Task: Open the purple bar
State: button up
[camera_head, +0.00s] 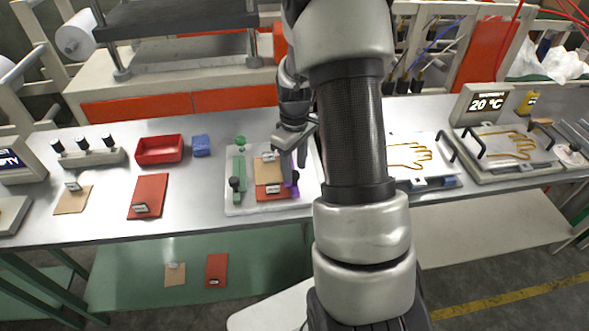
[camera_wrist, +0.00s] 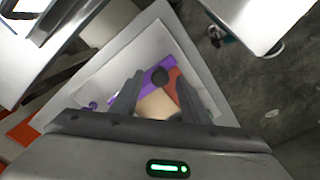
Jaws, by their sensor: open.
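The purple bar (camera_head: 302,157) lies along the right side of a white tray (camera_head: 245,209), mostly hidden behind my gripper in the head view. In the wrist view the purple bar (camera_wrist: 142,84) runs diagonally and carries a dark round knob (camera_wrist: 160,76). My gripper (camera_wrist: 158,86) is open, and its two fingers appear on either side of the knob. I cannot tell whether they touch it. In the head view my gripper (camera_head: 290,172) points down over the tray's right side.
A green bar (camera_head: 238,168) with a black knob lies on the tray's left side. Tan (camera_head: 267,170) and red (camera_head: 269,193) pieces lie between the bars. A red bin (camera_head: 159,150) and blue block (camera_head: 201,146) stand left. My arm hides the table's middle.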

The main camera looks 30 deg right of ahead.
jog(key=shift+f, duration=0.65)
grip_shut()
jog(key=shift+s+d+b, duration=0.1)
jog(key=shift+s+d, duration=0.1)
jog(key=shift+d, duration=0.45)
jog(key=shift+s+d+b, duration=0.1)
jog(key=shift+s+d, duration=0.15)
jog(key=shift+d, duration=0.4)
jog(key=shift+s+d+b, duration=0.1)
jog(key=shift+s+d, duration=0.1)
jog(key=shift+d, duration=0.45)
grip_release()
notch_tip(320, 180, up, 18)
jog(key=shift+f, duration=0.25)
